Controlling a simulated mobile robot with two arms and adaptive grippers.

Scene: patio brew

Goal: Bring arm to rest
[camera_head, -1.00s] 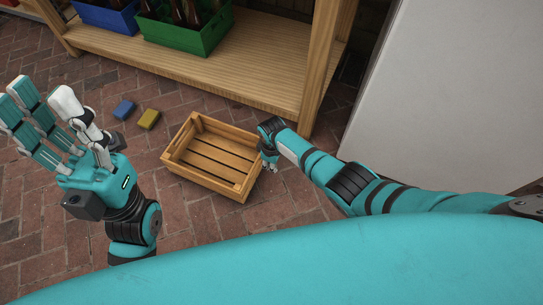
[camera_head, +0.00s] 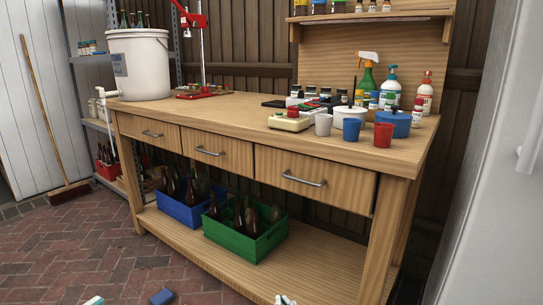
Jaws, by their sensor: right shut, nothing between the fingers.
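Only the white tips of my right gripper (camera_head: 285,299) show at the bottom edge, in front of the workbench's lower shelf. They are shut with nothing between them. A teal and white tip, which looks like a finger of my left gripper (camera_head: 93,300), shows at the bottom left over the brick floor. The rest of both arms is out of view, and I cannot see how far the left fingers are spread.
A wooden workbench (camera_head: 230,110) fills the middle, with cups, bottles and a white bucket (camera_head: 138,66) on top. A green crate (camera_head: 245,241) and a blue crate (camera_head: 183,212) hold bottles below. A blue block (camera_head: 162,297) lies on the floor. Open brick floor (camera_head: 60,250) is left.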

